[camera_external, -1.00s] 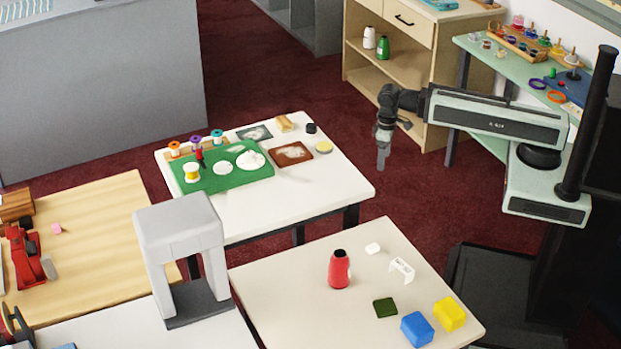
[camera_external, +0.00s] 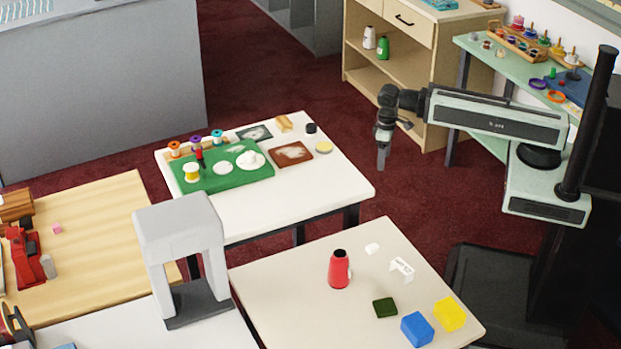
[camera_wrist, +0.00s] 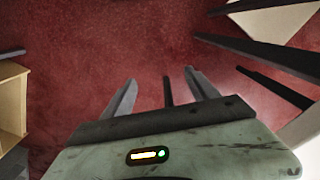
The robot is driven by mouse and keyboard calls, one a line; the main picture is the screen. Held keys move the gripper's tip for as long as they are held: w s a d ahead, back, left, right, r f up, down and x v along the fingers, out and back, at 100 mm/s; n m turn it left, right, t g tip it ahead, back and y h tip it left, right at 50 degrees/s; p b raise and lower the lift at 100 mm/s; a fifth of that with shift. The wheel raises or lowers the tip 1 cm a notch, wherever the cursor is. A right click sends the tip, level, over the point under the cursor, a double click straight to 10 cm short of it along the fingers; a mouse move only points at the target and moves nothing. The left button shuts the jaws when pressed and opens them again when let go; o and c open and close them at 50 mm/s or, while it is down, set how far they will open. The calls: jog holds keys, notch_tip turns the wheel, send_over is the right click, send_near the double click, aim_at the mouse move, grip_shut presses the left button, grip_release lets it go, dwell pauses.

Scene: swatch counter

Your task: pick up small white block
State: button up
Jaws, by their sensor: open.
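The small white block (camera_external: 372,249) lies on the near cream table (camera_external: 290,290), toward its back edge, to the right of a red bottle (camera_external: 339,270). My gripper (camera_external: 382,160) hangs pointing down, well above and behind this table, apart from the block. The gripper is open and empty. The block does not show in the wrist view.
Around the block are a white bracket-like piece (camera_external: 402,268), a dark green block (camera_external: 384,307), a blue block (camera_external: 417,329) and a yellow block (camera_external: 450,314). A white table (camera_external: 310,195) with a green tray (camera_external: 230,179) stands behind. Red carpet lies between the tables and shelf.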

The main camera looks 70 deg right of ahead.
jog(key=c, duration=0.4)
jog(key=shift+o, duration=0.2)
